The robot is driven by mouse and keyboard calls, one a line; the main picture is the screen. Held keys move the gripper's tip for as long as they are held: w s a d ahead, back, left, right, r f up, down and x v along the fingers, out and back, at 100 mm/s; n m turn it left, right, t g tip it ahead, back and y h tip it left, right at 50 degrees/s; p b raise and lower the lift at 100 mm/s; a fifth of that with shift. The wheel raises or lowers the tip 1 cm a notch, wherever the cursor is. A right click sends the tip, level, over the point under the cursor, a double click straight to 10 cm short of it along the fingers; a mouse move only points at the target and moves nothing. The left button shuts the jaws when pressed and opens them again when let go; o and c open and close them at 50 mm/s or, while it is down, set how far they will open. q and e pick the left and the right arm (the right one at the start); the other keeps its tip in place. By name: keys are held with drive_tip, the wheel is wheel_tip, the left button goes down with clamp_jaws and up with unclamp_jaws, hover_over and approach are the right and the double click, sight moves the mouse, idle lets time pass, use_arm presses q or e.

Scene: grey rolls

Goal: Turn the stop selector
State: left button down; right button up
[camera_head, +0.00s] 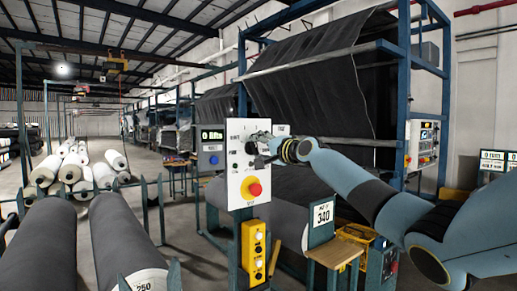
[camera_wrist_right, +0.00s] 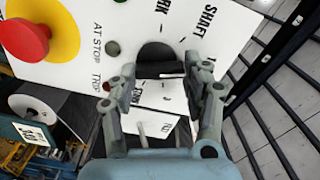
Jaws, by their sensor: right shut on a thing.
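The stop selector is a dark round knob with a bar handle on a white panel (camera_head: 236,192). In the right wrist view the selector (camera_wrist_right: 157,52) shows at top centre, with printed words such as SHAFT and AT STOP around it. My right gripper (camera_head: 258,149) reaches the panel from the right. In the right wrist view my right gripper (camera_wrist_right: 161,82) has one finger on each side of the selector's handle and is shut on it. The fingers partly hide the handle and the lettering. My left gripper is not in view.
A red mushroom button (camera_head: 255,189) on yellow sits low on the panel and shows large in the wrist view (camera_wrist_right: 27,40). A yellow button box (camera_head: 254,252) hangs below. Dark rolls (camera_head: 45,245) lie at the left.

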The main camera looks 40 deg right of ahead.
drive_tip(key=o, duration=1.2)
drive_tip(key=shift+d, duration=0.1)
drive_tip(key=shift+c, duration=0.2)
drive_tip(key=s, duration=1.2)
drive_tip(key=shift+f, duration=0.1)
